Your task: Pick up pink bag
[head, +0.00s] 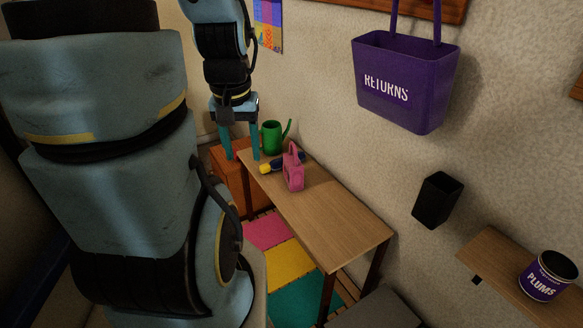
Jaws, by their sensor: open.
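The pink bag (293,172) stands upright on the wooden table (325,219), toward its far end. It has a handle on top. My gripper (241,157) points down above the far left end of the table, to the left of the bag and apart from it. Its two teal fingers are spread and nothing is between them.
A green watering can (272,137) stands behind the bag, and a yellow and blue object (270,166) lies just left of it. A purple RETURNS bin (405,82) and a black holder (437,199) hang on the wall. The table's near half is clear.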

